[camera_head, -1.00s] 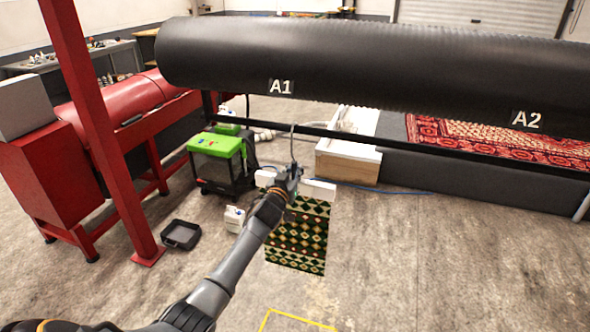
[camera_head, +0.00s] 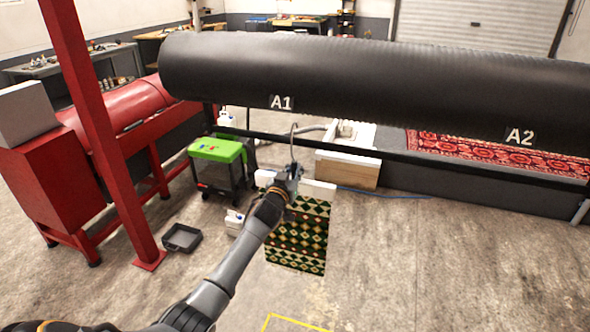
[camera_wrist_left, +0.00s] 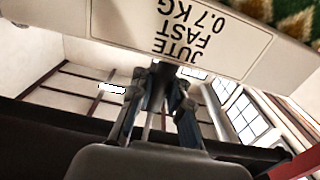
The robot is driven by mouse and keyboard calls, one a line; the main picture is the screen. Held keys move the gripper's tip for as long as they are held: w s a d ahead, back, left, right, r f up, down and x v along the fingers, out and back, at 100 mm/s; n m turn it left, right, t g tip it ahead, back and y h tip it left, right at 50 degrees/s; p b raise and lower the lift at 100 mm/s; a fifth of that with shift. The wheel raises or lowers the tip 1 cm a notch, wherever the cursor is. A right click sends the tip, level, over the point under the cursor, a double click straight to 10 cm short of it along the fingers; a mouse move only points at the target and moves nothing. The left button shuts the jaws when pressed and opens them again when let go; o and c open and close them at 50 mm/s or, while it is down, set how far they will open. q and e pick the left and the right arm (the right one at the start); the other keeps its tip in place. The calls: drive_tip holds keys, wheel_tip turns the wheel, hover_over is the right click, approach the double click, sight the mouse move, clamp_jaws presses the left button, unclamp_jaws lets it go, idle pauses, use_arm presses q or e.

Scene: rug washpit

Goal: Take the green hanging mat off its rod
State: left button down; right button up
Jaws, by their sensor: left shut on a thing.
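The green mat (camera_head: 298,236), patterned in green, cream and red, hangs from a white header bar (camera_head: 322,189). A thin curved hook (camera_head: 292,140) rises from the bar area and crosses the black rod (camera_head: 345,151); its top shows above the rod. I cannot tell whether it still rests on the rod. My left gripper (camera_head: 291,173) is shut at the base of the hook, above the bar. The left wrist view shows the gripper (camera_wrist_left: 160,82) close to the bar (camera_wrist_left: 245,42), printed "JUTE FAST 0.7 KG", and a mat corner. The right gripper is not in view.
A large black roller (camera_head: 400,90), marked A1 and A2, runs above the rod. A red post (camera_head: 100,130) and red machine (camera_head: 60,165) stand left. The right floor is clear.

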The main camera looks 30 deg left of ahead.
use_arm(q)
drive_tip(key=shift+s+d+r+p, duration=0.15)
drive_tip(key=shift+s+d+p, duration=0.05)
drive_tip(key=shift+s+p, duration=0.25)
drive_tip(key=shift+p+v, duration=1.35)
drive_tip(key=shift+v, duration=1.1)
drive_tip(key=p+v, duration=0.4)
drive_tip(key=v, duration=0.5)
drive_tip(key=shift+a, duration=0.15)
